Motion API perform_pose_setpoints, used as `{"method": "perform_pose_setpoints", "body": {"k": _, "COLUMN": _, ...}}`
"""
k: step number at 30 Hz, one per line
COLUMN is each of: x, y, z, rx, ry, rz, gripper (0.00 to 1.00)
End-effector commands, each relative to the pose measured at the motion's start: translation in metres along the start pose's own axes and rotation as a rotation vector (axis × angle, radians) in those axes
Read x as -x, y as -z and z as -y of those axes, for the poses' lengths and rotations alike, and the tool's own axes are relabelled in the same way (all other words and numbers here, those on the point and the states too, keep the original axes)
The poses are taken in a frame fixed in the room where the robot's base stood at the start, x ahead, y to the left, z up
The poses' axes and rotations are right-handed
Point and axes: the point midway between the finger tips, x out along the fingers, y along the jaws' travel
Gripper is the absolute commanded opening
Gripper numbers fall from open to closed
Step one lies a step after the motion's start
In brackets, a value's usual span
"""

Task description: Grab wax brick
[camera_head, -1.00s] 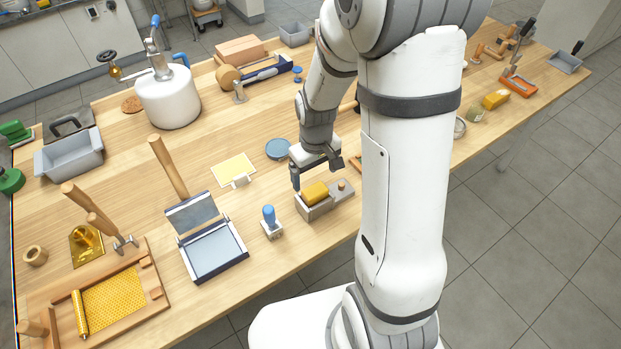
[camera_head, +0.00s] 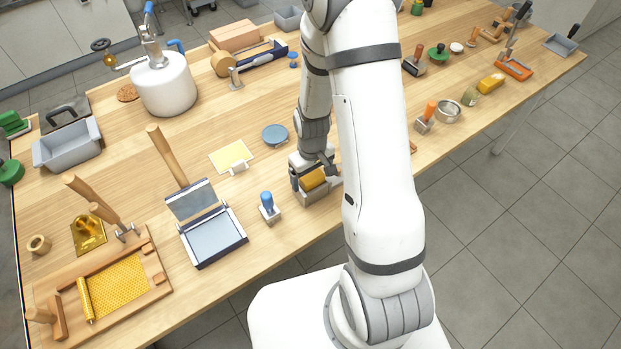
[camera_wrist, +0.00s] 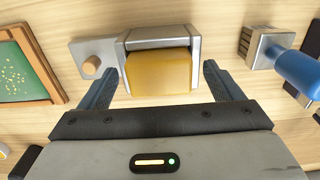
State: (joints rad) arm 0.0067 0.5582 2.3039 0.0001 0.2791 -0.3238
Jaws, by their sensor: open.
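The wax brick is a yellow block (camera_head: 312,179) in a grey metal holder (camera_head: 318,196) near the table's front edge. In the wrist view the yellow block (camera_wrist: 158,72) lies in the middle, with the grey holder (camera_wrist: 165,38) around its far end. My gripper (camera_head: 313,180) is over the holder, pointing down. In the wrist view my gripper (camera_wrist: 158,85) is open, one finger on each side of the block, with a visible gap at both sides. I cannot tell how deep the fingertips reach beside it.
A blue-handled stamp (camera_head: 268,206) stands left of the holder; it also shows in the wrist view (camera_wrist: 290,65). A blue round dish (camera_head: 275,134) and a yellow sheet (camera_head: 232,156) lie behind.

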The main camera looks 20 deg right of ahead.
Motion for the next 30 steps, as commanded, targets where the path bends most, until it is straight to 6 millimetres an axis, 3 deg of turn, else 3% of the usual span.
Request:
{"method": "perform_pose_setpoints", "body": {"k": 5, "x": 0.0, "y": 0.0, "z": -0.0002, "rx": -0.001, "ry": 0.0, "rz": 0.0, "gripper": 0.86}}
{"method": "perform_pose_setpoints", "body": {"k": 23, "x": 0.0003, "y": -0.0003, "z": -0.0006, "rx": -0.002, "ry": 0.0, "rz": 0.0, "gripper": 0.37}}
{"method": "perform_pose_setpoints", "body": {"k": 30, "x": 0.0006, "y": -0.0003, "z": -0.0008, "rx": -0.002, "ry": 0.0, "rz": 0.0, "gripper": 0.36}}
